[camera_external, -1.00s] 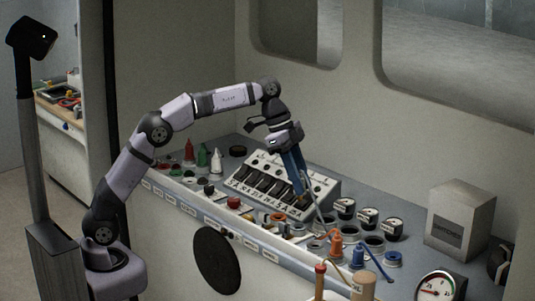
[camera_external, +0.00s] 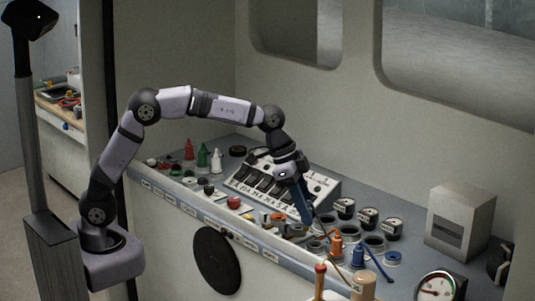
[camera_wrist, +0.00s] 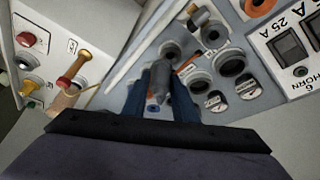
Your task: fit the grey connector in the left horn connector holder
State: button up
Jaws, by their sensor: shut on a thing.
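My gripper (camera_external: 311,221) is low over the right part of the console, pointing down. In the wrist view its two blue fingers (camera_wrist: 158,98) are shut on the grey connector (camera_wrist: 160,84). The connector's front end points towards a dark round socket (camera_wrist: 169,48); I cannot tell if they touch. Other round holders (camera_wrist: 201,84) sit to its right in the wrist view. I cannot tell which one is the left horn connector holder. In the external view the connector is mostly hidden by the fingers.
An orange connector (camera_external: 336,244) and a blue connector (camera_external: 358,257) stand near the gripper, with cables. Several gauges (camera_external: 367,219) lie behind them. The switch panel (camera_external: 262,184) is to the left. A grey box (camera_external: 460,222) stands at the right.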

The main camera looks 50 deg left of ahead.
jog(key=shift+w+d+r+n+t+y, duration=0.15)
jog(key=shift+w+d+n+t+y, duration=0.1)
jog(key=shift+w+n, duration=0.6)
jog(key=shift+w+d+r+n+t+y, duration=0.1)
jog(key=shift+w+d+n+t+y, duration=0.15)
jog(key=shift+w+n, duration=0.6)
jog(key=shift+s+n, duration=0.3)
jog(key=shift+n, duration=0.1)
jog(key=shift+f+b, duration=0.4)
jog(key=shift+f, duration=0.05)
jog(key=shift+f+b, duration=2.5)
jog(key=shift+f, duration=0.5)
jog(key=shift+f, duration=0.15)
